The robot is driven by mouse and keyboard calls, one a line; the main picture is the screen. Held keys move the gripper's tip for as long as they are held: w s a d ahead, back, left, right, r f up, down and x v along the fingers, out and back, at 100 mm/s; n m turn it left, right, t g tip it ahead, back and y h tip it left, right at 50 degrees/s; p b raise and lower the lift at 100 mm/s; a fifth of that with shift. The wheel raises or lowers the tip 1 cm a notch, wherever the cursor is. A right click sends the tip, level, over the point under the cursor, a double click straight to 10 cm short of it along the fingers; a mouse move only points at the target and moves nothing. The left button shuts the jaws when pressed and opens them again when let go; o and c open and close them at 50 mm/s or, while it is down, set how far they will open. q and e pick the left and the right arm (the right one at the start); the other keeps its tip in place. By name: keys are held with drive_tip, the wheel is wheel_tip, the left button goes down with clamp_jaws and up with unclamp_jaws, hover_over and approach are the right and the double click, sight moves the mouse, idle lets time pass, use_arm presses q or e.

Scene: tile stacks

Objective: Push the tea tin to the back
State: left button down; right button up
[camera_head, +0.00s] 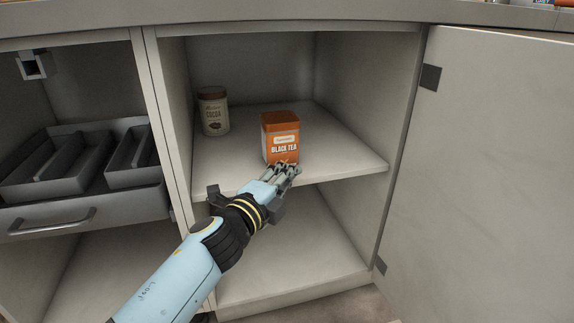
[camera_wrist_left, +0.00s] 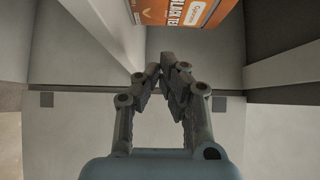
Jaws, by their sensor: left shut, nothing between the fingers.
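The tea tin (camera_head: 281,135) is an orange box labelled BLACK TEA. It stands upright on the upper cupboard shelf (camera_head: 338,158), near the middle. My left gripper (camera_head: 289,166) is shut and empty, with its fingertips low in front of the tin's front face. I cannot tell whether they touch it. In the left wrist view the tin (camera_wrist_left: 185,10) shows at the top edge, partly cut off, beyond the closed fingertips (camera_wrist_left: 160,70). My right gripper is in neither view.
A cocoa tin (camera_head: 213,111) stands at the back left of the same shelf. The cupboard door (camera_head: 495,170) is open on the right. A drawer with grey trays (camera_head: 60,165) is on the left. The shelf behind the tea tin looks clear.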

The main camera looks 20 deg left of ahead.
sight(277, 149)
use_arm(q)
drive_tip(key=w, duration=0.2)
drive_tip(key=w+a, duration=0.1)
drive_tip(key=shift+w+a+f+b, duration=0.15)
drive_tip(key=shift+w+a+b, duration=0.05)
drive_tip(key=shift+w+b, duration=0.15)
drive_tip(key=shift+w+a, duration=0.25)
drive_tip(key=shift+w, duration=0.2)
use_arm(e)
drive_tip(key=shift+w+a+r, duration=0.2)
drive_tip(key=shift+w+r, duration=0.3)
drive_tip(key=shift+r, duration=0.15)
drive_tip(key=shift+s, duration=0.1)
use_arm(q)
drive_tip(key=shift+w+a, duration=0.15)
drive_tip(key=shift+w, duration=0.05)
drive_tip(key=w+a, duration=0.2)
drive_tip(key=w, duration=0.1)
drive_tip(key=w+a+b, duration=0.1)
drive_tip(key=w, duration=0.1)
drive_tip(key=shift+w+a, duration=0.25)
drive_tip(key=shift+a, duration=0.1)
drive_tip(key=shift+w+a, duration=0.25)
drive_tip(key=shift+w, duration=0.1)
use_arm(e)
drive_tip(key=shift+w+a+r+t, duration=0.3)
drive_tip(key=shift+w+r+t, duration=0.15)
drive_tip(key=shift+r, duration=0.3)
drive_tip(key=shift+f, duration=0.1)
